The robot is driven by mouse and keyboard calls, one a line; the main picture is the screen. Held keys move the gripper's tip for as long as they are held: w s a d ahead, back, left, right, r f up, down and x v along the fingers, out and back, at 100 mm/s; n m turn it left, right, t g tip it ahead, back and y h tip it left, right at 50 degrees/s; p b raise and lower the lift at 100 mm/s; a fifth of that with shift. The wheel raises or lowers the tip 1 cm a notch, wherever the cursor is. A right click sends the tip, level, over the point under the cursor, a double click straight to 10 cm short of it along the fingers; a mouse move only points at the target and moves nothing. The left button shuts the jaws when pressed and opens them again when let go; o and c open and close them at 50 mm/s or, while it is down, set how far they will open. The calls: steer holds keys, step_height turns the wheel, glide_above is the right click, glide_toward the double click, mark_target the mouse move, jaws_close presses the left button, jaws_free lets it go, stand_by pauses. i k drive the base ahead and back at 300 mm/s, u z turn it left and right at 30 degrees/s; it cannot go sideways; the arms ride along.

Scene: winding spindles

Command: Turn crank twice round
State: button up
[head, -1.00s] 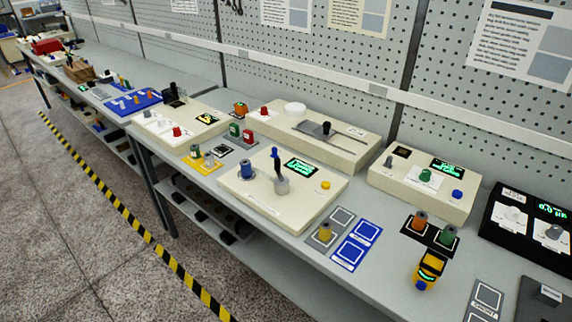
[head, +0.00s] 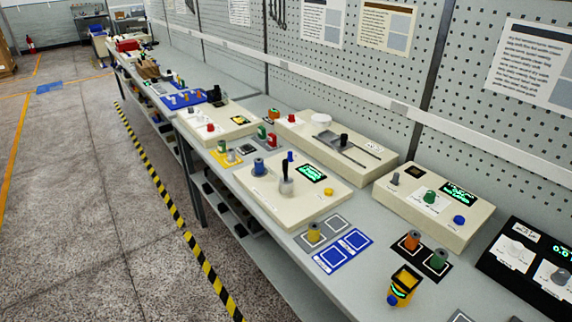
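The crank (head: 285,176) stands on a cream panel box (head: 300,206) in the middle of the head view. It has a grey hub, a dark arm and a blue-topped knob (head: 290,156). A blue spool (head: 259,167) stands at its left on the same box. A lit green display (head: 312,173) and a yellow button (head: 328,192) are at its right. My gripper is not in the head view.
A long grey bench (head: 262,208) runs along a pegboard wall. Behind the crank box is another cream box with a slider (head: 343,141). Blue outlined squares (head: 342,251), spools and a yellow handheld device (head: 403,285) lie in front right. The floor at left is open.

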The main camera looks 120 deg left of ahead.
mark_target(286, 182)
steer(key=z, duration=0.2)
steer(key=k, duration=0.15)
steer(key=u, duration=3.25)
steer(key=k, duration=0.3)
steer(key=u, duration=1.8)
